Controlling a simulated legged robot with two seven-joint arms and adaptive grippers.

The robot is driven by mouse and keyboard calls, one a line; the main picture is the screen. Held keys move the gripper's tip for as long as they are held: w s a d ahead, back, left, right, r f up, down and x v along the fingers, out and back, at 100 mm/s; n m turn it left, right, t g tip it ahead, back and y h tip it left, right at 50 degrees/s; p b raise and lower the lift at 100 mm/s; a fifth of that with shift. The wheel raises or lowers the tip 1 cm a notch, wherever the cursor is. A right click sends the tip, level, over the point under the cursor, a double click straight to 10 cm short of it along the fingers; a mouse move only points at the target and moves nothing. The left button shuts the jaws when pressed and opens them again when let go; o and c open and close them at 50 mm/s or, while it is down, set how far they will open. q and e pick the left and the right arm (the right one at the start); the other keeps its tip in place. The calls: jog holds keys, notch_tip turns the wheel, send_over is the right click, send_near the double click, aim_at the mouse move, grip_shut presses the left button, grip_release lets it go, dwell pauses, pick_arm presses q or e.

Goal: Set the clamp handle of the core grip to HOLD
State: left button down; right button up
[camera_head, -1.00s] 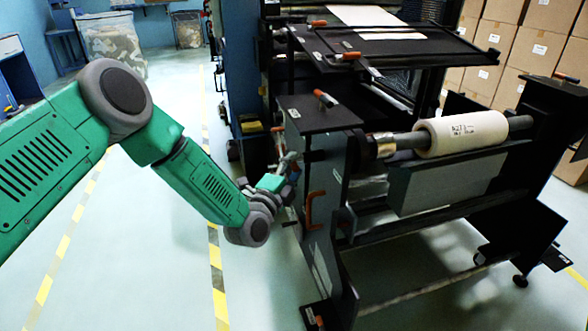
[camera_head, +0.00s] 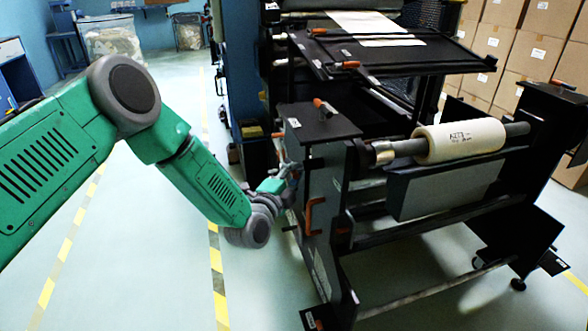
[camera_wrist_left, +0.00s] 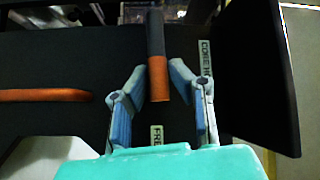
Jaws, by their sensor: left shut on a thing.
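The clamp handle (camera_wrist_left: 158,82), a dark bar with an orange end, stands between the fingers of my left gripper (camera_wrist_left: 157,88) in the left wrist view. The gripper is shut on it. The handle's orange end points down at a label reading "FRE…" (camera_wrist_left: 157,135), partly covered by my gripper. A second label reading "CORE H…" (camera_wrist_left: 205,58) is just right of the right finger. In the head view my left gripper (camera_head: 290,172) is at the left side plate of the stand (camera_head: 325,185); the handle is hard to make out there. My right gripper is not in view.
Another orange handle (camera_wrist_left: 45,96) lies left of the gripper. A kraft roll (camera_head: 460,140) sits on a shaft with a metal collar (camera_head: 383,152). An orange pull (camera_head: 312,215) is on the side plate. Clear floor (camera_head: 130,235) lies left of the machine.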

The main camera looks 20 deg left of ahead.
pick_arm(q)
jog(key=n+g+p, duration=0.1)
jog(key=p, duration=0.1)
jog(key=r+n+g+p, duration=0.1)
jog(key=p, duration=0.1)
jog(key=shift+r+g, duration=0.15)
jog(key=shift+g, duration=0.15)
jog(key=n+g+p, duration=0.2)
jog(key=p, duration=0.1)
jog(key=shift+w+a+r+g, duration=0.1)
jog(key=shift+w+a+g, duration=0.1)
jog(key=shift+g, duration=0.1)
jog(key=shift+w+n+g, duration=0.1)
jog(key=shift+n+g, duration=0.4)
jog(key=shift+g, duration=0.1)
jog(key=shift+a+r+h+p, duration=0.1)
jog(key=shift+h+p, duration=0.25)
jog(key=shift+h, duration=0.05)
jog(key=shift+w+a+r+n+g, duration=0.15)
jog(key=shift+w+n+g, duration=0.1)
jog(key=shift+n+g, duration=0.5)
dwell(0.6)
jog(key=c, duration=1.5)
grip_release()
jog(key=shift+o, duration=0.2)
